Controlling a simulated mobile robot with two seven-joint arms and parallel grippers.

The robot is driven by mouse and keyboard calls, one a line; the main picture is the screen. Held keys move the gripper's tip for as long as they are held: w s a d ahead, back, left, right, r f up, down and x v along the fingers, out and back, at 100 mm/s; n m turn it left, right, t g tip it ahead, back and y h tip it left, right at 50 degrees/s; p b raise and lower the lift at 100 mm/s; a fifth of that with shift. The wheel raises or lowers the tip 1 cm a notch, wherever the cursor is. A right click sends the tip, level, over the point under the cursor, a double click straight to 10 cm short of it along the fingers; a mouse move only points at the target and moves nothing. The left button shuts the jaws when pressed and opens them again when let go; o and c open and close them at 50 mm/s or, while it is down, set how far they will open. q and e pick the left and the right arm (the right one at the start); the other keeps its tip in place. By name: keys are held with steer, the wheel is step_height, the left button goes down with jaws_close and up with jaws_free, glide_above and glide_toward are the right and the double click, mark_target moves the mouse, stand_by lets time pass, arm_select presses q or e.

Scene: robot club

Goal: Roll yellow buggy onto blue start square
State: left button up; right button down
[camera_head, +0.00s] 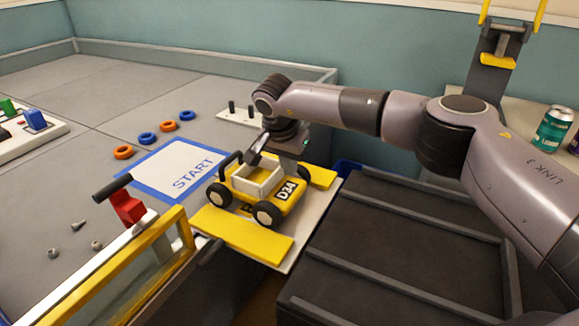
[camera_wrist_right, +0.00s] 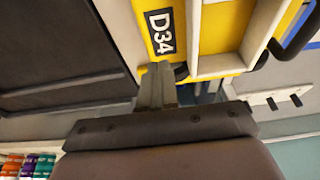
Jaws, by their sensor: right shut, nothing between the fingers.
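The yellow buggy (camera_head: 285,197) with black wheels, a cream open box and a "D34" plate stands upright on a pale platform with yellow strips (camera_head: 245,236). The blue-bordered START square (camera_head: 165,178) lies on the grey floor to its left, and the buggy's near left wheel is close to its edge. My right gripper (camera_head: 270,150) is shut and empty, coming down at the back of the buggy. In the right wrist view the shut fingers (camera_wrist_right: 157,85) are at the buggy's yellow side (camera_wrist_right: 185,30), beside the D34 plate; I cannot tell whether they touch. My left gripper is not in view.
Orange and blue rings (camera_head: 168,127) lie behind the square. A white peg board (camera_head: 240,117) is at the back. A yellow-framed gate with a red lever (camera_head: 127,207) stands front left. A dark ridged surface (camera_head: 400,245) lies right, with a can (camera_head: 553,128) beyond.

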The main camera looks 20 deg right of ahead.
steer(key=shift+r+p, duration=0.5)
steer(key=shift+r, duration=0.45)
arm_select(q)
steer(key=p, duration=0.1)
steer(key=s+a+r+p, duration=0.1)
steer(key=p, duration=0.1)
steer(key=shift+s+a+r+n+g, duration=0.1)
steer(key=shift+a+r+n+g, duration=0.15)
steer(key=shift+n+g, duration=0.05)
arm_select(e)
step_height(320, 180, up, 4)
steer(key=shift+f, duration=0.1)
steer(key=shift+s, duration=0.1)
